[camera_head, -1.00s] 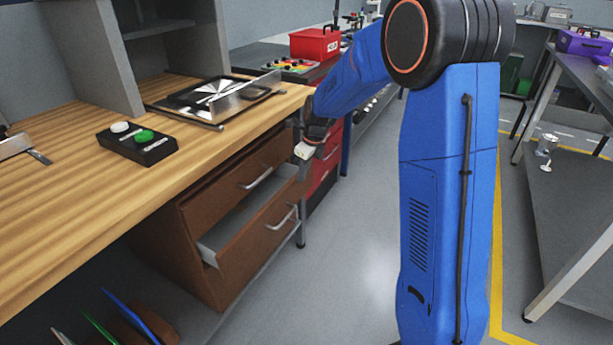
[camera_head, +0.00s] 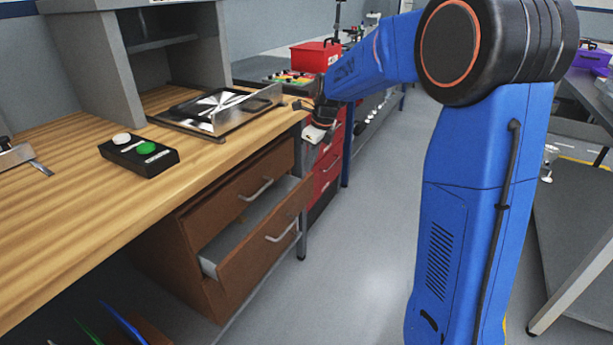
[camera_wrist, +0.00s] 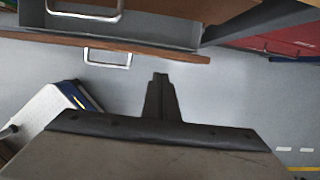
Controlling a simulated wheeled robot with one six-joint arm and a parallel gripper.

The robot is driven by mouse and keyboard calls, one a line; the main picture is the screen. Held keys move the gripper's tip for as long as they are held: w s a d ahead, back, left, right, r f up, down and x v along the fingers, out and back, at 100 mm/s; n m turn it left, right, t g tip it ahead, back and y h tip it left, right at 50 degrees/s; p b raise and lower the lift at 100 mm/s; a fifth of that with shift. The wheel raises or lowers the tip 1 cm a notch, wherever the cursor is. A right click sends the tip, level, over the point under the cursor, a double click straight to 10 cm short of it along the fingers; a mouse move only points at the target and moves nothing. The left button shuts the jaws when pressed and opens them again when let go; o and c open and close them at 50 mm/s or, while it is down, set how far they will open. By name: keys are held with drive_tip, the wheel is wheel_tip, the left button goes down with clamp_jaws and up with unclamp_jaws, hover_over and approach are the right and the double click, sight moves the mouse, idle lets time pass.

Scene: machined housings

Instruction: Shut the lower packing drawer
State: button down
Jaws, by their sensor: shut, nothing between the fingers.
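The lower packing drawer (camera_head: 266,240) is a brown wooden front with a silver bar handle (camera_head: 282,232), under the wooden bench. It stands partly pulled out, with its grey inside showing. The upper drawer (camera_head: 240,190) above it is closed. My gripper (camera_head: 305,139) is up by the bench's right end, above and beyond the drawers, apart from them. In the wrist view, my gripper's fingers (camera_wrist: 161,82) are shut and empty over the floor. The lower drawer's front edge (camera_wrist: 150,48) and handle (camera_wrist: 108,57) cross the top of that view.
The bench top (camera_head: 60,225) carries a black button box (camera_head: 138,152) and a framed tray (camera_head: 220,105). A red drawer cabinet (camera_head: 328,170) stands beyond the bench. The floor (camera_head: 360,260) in front of the drawers is clear. A grey table (camera_head: 575,220) is at right.

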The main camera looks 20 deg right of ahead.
drive_tip(key=v, duration=0.7)
drive_tip(key=s+d+f+t+y, duration=0.1)
drive_tip(key=d+f+y, duration=0.25)
drive_tip(key=f, duration=0.25)
drive_tip(key=t, duration=0.3)
approach(306, 184)
wheel_tip(306, 184, down, 4)
drive_tip(key=w+a, duration=0.1)
drive_tip(key=w, duration=0.1)
drive_tip(key=shift+w+a+f+y, duration=0.25)
drive_tip(key=shift+w+a+y, duration=0.1)
drive_tip(key=shift+a+y, duration=0.1)
drive_tip(key=shift+w+a, duration=1.65)
